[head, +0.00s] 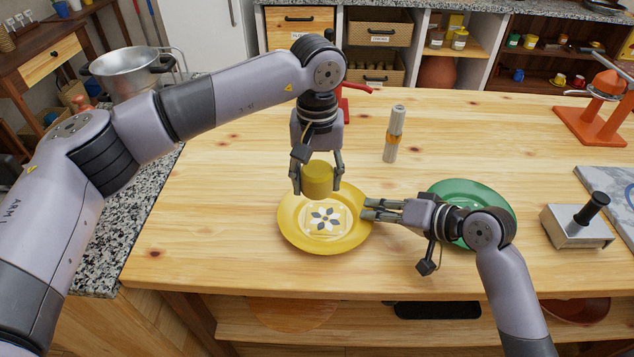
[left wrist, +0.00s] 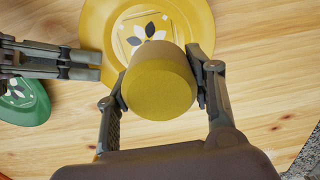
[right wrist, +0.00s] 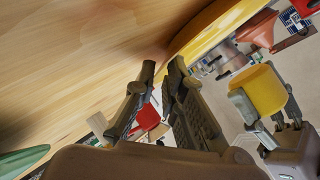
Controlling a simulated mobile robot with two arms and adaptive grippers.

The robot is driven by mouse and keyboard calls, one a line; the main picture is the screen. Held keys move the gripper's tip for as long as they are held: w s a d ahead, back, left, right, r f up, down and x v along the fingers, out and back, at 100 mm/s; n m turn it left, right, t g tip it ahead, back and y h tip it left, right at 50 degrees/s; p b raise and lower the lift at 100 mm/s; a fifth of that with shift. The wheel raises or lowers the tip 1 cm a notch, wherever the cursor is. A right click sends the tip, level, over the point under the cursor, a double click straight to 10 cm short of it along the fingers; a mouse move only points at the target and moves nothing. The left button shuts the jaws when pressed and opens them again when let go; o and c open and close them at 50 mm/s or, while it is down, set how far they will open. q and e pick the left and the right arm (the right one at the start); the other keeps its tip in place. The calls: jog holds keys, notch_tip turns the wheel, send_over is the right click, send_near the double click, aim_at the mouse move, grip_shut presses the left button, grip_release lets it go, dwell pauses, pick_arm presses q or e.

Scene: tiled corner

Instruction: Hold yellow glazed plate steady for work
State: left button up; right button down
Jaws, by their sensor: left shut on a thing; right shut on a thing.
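The yellow glazed plate (head: 290,222) lies on the wooden bench, with a pale square and a flower of white and dark petals at its middle. My right gripper (head: 368,210) is shut on the plate's right rim; the yellow rim also shows beyond its fingertips in the right wrist view (right wrist: 205,28). My left gripper (head: 318,190) is shut on a short yellow cylinder (head: 317,178), held above the far part of the plate. In the left wrist view the cylinder (left wrist: 158,88) sits between both fingers and hides part of the plate (left wrist: 100,30).
A green plate (head: 455,190) lies to the right, partly behind my right arm. A pale tube with an orange band (head: 394,135) stands behind. A metal block with a black handle (head: 577,228) and an orange press (head: 605,105) are at the right. Bench left of the plate is clear.

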jog(key=shift+f, duration=0.15)
jog(key=c, duration=1.6)
grip_release()
jog(key=v, duration=1.2)
